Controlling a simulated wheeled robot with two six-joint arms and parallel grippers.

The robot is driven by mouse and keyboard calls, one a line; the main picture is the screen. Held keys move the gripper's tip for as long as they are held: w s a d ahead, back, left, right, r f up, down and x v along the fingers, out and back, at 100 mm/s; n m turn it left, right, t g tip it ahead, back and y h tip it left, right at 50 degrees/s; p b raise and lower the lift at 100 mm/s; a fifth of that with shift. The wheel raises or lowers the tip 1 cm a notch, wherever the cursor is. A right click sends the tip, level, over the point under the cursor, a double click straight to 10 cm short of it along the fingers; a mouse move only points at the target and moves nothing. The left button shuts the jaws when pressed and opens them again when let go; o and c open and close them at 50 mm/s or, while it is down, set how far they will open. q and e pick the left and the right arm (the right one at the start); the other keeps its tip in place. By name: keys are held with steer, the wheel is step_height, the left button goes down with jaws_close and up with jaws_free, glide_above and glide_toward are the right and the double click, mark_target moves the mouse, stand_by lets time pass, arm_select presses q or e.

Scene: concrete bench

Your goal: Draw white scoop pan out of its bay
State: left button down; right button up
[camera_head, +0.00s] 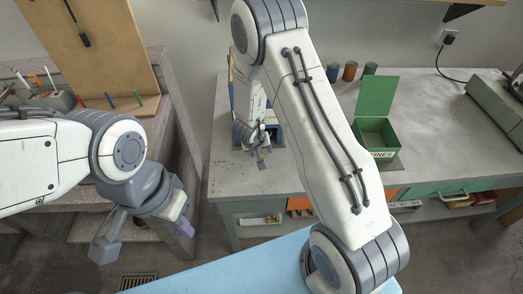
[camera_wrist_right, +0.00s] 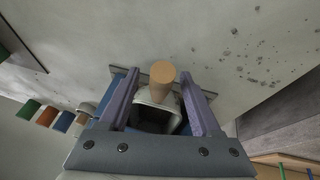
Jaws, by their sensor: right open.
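My right gripper (camera_wrist_right: 163,85) is open, with one purple-grey finger on each side of the handle and a gap to each. The pan sits in front of a blue bay piece (camera_wrist_right: 117,83); its dark inside shows, and its lower part is hidden by the gripper's palm. In the head view my right arm covers most of this place. My left gripper (camera_head: 184,226) hangs empty at the left, away from the bench; its finger gap is not clear.
A green open box (camera_head: 377,135) stands on the concrete bench (camera_head: 310,176), right of my right arm. Several coloured cans (camera_head: 349,71) stand behind. A side bench with a pegged wooden board (camera_head: 120,109) lies left. Bare bench surface lies around the box.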

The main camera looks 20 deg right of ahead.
jaws_close()
stand_by(1.3)
